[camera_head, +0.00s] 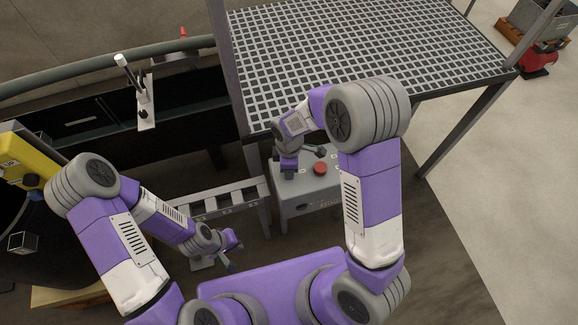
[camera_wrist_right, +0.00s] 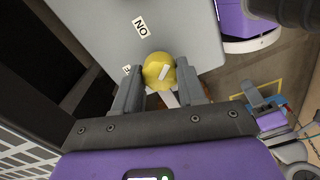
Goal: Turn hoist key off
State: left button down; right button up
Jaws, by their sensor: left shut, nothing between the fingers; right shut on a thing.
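The hoist control box (camera_head: 302,203) is a grey box under the grating platform, with a red button (camera_head: 320,168) on top. My right gripper (camera_head: 289,173) reaches down to the left part of its top and hides the key there. In the right wrist view, the round yellow key switch (camera_wrist_right: 156,68) with a pale bar on it shows between the fingers of my right gripper (camera_wrist_right: 160,92). These are shut on the key, whose turn angle I cannot read surely. My left gripper (camera_head: 234,252) is shut and empty, low and left of the box.
A grating platform (camera_head: 370,50) on grey legs overhangs the box. A grey slotted rack (camera_head: 218,198) stands left of it. A white-knobbed lever (camera_head: 128,70) and a yellow box (camera_head: 28,160) are further left. Open floor lies at the right.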

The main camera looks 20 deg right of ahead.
jog(key=m, duration=0.4)
jog(key=shift+m, duration=1.8)
jog(key=o, duration=1)
jog(key=shift+o, duration=0.2)
notch_tip(320, 180, up, 8)
jog(key=shift+f+p, duration=0.15)
jog(key=shift+p, duration=0.4)
